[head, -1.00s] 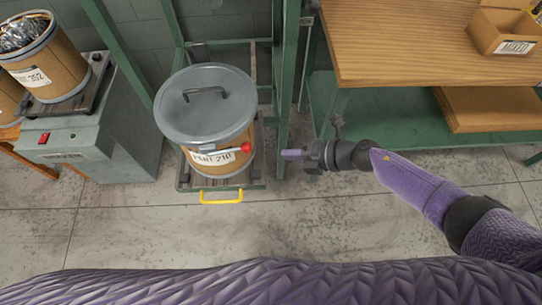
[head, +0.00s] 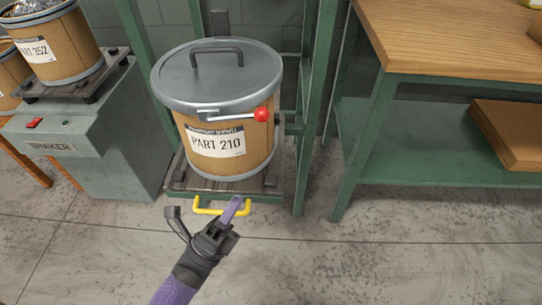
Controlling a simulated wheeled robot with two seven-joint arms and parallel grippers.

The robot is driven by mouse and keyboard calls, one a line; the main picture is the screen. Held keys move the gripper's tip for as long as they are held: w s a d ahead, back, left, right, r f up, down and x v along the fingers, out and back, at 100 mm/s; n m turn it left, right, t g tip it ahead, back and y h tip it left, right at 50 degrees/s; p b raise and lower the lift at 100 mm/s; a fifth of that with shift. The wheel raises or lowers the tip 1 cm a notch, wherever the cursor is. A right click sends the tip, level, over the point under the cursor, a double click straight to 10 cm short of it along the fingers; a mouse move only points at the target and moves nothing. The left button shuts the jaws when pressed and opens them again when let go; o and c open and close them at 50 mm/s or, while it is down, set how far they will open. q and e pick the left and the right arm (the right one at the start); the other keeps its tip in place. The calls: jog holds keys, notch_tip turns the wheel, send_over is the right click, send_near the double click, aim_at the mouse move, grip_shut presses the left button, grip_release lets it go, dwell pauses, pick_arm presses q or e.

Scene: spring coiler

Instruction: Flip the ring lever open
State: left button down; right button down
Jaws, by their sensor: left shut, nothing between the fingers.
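The brown drum (head: 221,147), labelled PART 210, stands upright under a grey lid (head: 215,80) with a dark handle on top. The ring lever (head: 238,115) is a thin metal bar at the front rim. It lies sideways close against the drum, with its red ball knob (head: 261,114) at the right end. My left gripper (head: 235,204) comes up from the bottom, below the drum and apart from the lever. Its purple fingers are shut and empty. They overlap the yellow handle in this view; I cannot tell whether they touch it. My right gripper is out of view.
The yellow handle (head: 208,211) is on the front of the platform (head: 180,187) under the drum. Green frame posts stand on both sides. A grey shaker (head: 80,140) with another drum is at left, a wood-topped bench (head: 440,38) at right. The floor in front is clear.

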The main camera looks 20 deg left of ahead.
aim_at(237, 117)
pick_arm(q)
jog(key=shift+s+d+r+m+h, duration=0.1)
jog(key=shift+s+m+h, duration=0.05)
jog(key=shift+m+h, duration=0.3)
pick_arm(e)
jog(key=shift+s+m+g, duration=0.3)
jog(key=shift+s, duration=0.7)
pick_arm(q)
jog(key=a+x, duration=0.2)
jog(key=x, duration=1.1)
jog(key=shift+w+a+r+p, duration=0.25)
jog(key=shift+a+r+p, duration=0.1)
jog(key=shift+p, duration=0.1)
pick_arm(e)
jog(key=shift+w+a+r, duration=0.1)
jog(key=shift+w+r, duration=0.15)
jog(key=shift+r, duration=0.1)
